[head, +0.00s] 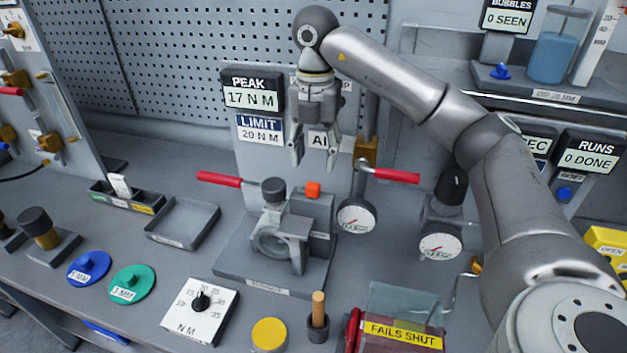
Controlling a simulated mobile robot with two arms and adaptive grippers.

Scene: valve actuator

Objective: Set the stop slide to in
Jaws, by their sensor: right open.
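My right gripper (315,160) hangs fingers down, open and empty, in front of the upright panel (254,172). It is above a grey fixture (270,238), apart from it. The orange block lies below the fingertips. No part carries a readable stop slide label, so I cannot tell which one is the slide or how it is set. My left gripper is not in view.
Red-handled levers (220,179) stick out on both sides of the fixture. A gauge (357,216) stands to its right. An empty tray (183,222) lies to the left. A torque dial (200,299), yellow button (270,334) and wooden-handled tool (318,310) line the front.

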